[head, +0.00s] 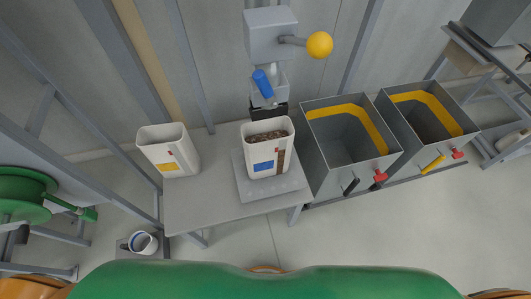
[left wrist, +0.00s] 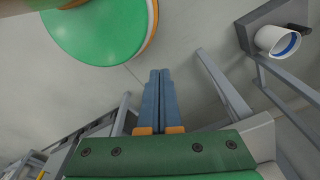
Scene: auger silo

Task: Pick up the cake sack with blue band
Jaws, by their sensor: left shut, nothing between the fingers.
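A white open-topped sack with a blue patch (head: 265,161) stands upright on the grey scale plate (head: 248,190) on the table, filled with brown grainy stuff. A similar white sack with a yellow patch (head: 168,152) stands to its left. A white round container with a blue ring inside (head: 143,243) is low down at the lower left; it also shows in the left wrist view (left wrist: 275,41). My left gripper (left wrist: 160,75) is shut and empty in the left wrist view, pointing over bare floor, apart from the sacks. My right gripper is not in view.
A spout with a blue handle (head: 262,82) and a yellow-knobbed lever (head: 319,45) is above and behind the blue-patch sack. Two yellow-banded grey bins (head: 312,158) (head: 440,145) stand right of the table. A green wheel (head: 25,197) is at left. The table front (head: 205,205) is clear.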

